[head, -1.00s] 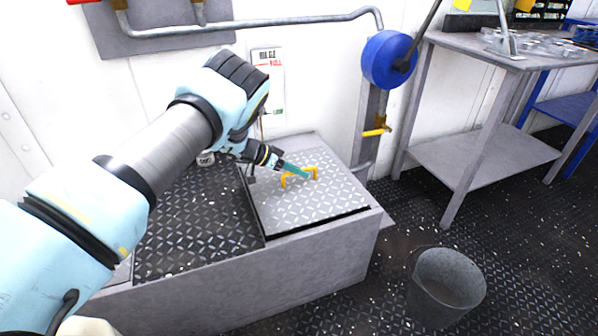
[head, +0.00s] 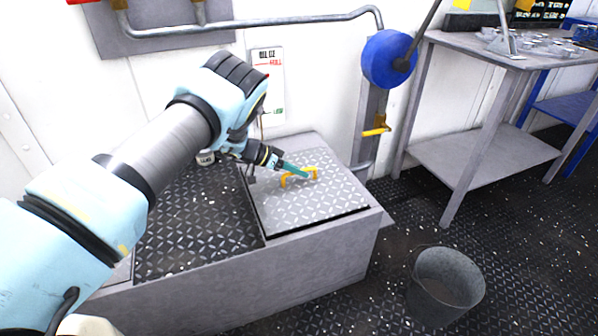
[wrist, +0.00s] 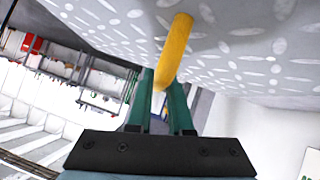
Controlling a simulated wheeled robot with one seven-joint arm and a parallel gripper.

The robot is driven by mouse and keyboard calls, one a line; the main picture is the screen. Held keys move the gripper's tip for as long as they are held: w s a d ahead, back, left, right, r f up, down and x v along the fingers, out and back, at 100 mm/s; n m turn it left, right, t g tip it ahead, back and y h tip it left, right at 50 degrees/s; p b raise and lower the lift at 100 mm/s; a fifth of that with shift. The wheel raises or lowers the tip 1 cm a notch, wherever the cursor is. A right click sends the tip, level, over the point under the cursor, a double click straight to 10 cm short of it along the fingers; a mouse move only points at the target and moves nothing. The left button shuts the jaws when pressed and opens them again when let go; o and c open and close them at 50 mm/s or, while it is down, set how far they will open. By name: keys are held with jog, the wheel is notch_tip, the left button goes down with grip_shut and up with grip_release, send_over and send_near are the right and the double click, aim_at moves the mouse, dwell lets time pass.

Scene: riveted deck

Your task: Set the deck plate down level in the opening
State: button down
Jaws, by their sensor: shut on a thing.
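The deck plate (head: 290,212) is a light grey square with a raised tread pattern and a yellow handle (head: 284,181). It lies over the right part of the raised box (head: 310,275), and a dark gap shows along its front edge. I cannot tell whether it is fully down or quite level. My gripper (head: 304,172), with teal fingers, is shut on the handle. In the wrist view the handle (wrist: 178,45) runs between the two fingers (wrist: 160,90), and the plate's tread surface (wrist: 235,50) fills the top. The opening under the plate is hidden.
Dark tread deck (head: 195,225) lies left of the plate. A grey bucket (head: 445,285) stands on the floor at right. A steel table (head: 470,155) and a blue wheel (head: 388,60) on a post are beyond the box. The wall is close behind.

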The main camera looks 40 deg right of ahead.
jog(key=shift+d+f+b, duration=0.1)
jog(key=shift+f+b, duration=0.3)
jog(key=shift+f, duration=0.3)
jog(key=c, duration=0.8)
grip_release()
jog(key=shift+o, duration=0.2)
jog(key=shift+f, duration=0.15)
jog(key=p+v, duration=0.1)
jog(key=v, duration=1)
jog(key=shift+s, duration=0.1)
